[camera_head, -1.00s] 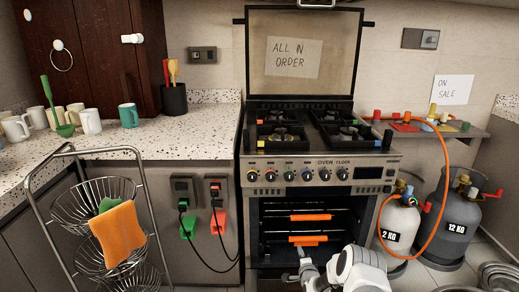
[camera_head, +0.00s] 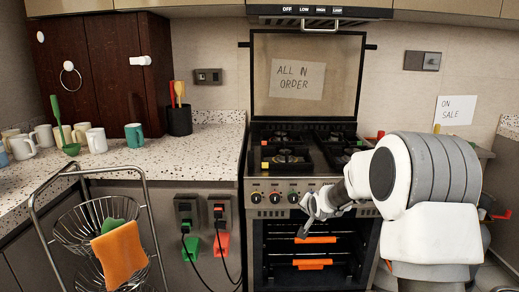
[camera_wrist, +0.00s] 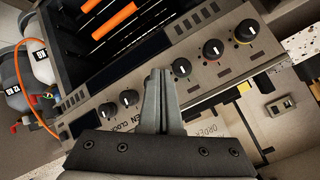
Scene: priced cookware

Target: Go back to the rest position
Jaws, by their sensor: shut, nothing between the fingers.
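My gripper (camera_head: 302,233) is in front of the stove in the head view, near the top of the open oven, below the knob panel. In the wrist view my gripper (camera_wrist: 158,73) shows its fingers together and empty, over the knob panel (camera_wrist: 200,70). My white and grey arm covers the right part of the stove in the head view.
The oven (camera_head: 275,282) is open, with racks with orange fronts (camera_head: 316,239) inside. A wire basket stand (camera_head: 147,205) with an orange cloth (camera_head: 120,250) stands left. Mugs (camera_head: 97,140) stand on the speckled counter (camera_head: 200,150). A grey gas cylinder (camera_wrist: 12,75) shows in the wrist view.

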